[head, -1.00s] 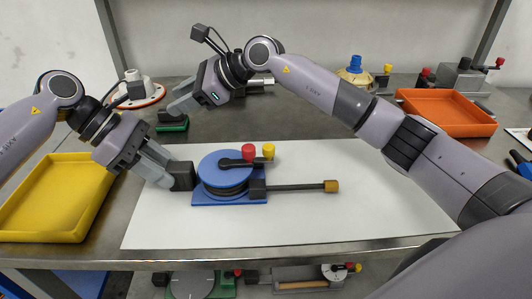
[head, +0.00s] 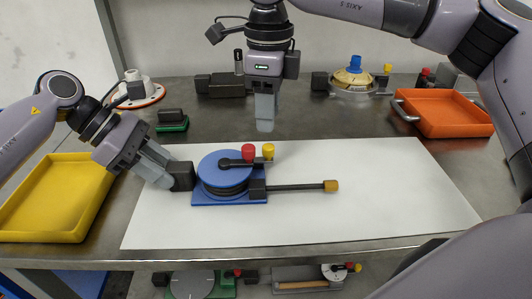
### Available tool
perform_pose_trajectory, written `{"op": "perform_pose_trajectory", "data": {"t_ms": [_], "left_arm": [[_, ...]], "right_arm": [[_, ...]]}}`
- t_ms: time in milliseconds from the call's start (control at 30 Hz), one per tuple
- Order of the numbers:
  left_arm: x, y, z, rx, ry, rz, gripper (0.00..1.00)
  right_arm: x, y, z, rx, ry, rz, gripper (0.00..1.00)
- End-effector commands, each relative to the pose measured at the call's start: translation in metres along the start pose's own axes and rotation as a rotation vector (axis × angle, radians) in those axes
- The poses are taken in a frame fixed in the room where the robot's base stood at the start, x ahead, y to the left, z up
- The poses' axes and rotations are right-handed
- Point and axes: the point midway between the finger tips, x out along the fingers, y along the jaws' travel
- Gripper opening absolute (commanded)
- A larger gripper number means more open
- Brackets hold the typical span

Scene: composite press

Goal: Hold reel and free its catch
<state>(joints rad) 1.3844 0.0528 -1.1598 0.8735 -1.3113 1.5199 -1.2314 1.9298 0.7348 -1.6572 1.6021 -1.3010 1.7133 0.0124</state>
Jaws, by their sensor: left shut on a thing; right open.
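The reel (head: 223,170) is a blue disc over a dark wound drum on a blue base plate (head: 230,201), lying on a white mat (head: 380,190). On top are a dark lever, a red knob (head: 248,151) and a yellow knob (head: 267,151). A dark rod with an ochre end (head: 330,186) sticks out to the right. My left gripper (head: 172,181) is shut on the black block (head: 182,176) at the reel's left side. My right gripper (head: 265,125) points down above and behind the knobs, apart from them. It is open, though its fingers overlap in this view.
A yellow tray (head: 88,200) stands at the left and an orange tray (head: 445,122) at the back right. A device with a blue cap (head: 354,65), a green-based block (head: 172,121) and a white round fixture (head: 140,90) stand behind. The mat's right part is clear.

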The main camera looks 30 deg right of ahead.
Motion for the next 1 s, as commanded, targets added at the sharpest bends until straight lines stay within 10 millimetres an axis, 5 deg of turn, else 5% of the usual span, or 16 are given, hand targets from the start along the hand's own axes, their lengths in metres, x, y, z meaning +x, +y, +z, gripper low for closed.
{"op": "perform_pose_trajectory", "data": {"t_ms": [600, 1000], "left_arm": [[0.000, 0.000, 0.001, 0.001, -0.001, -0.001, 0.00], [0.000, 0.000, 0.001, 0.001, -0.001, 0.000, 0.00]], "right_arm": [[0.063, 0.001, -0.002, 0.005, 0.006, 0.004, 0.41], [0.069, 0.001, -0.002, 0.004, 0.004, 0.002, 0.41]]}}
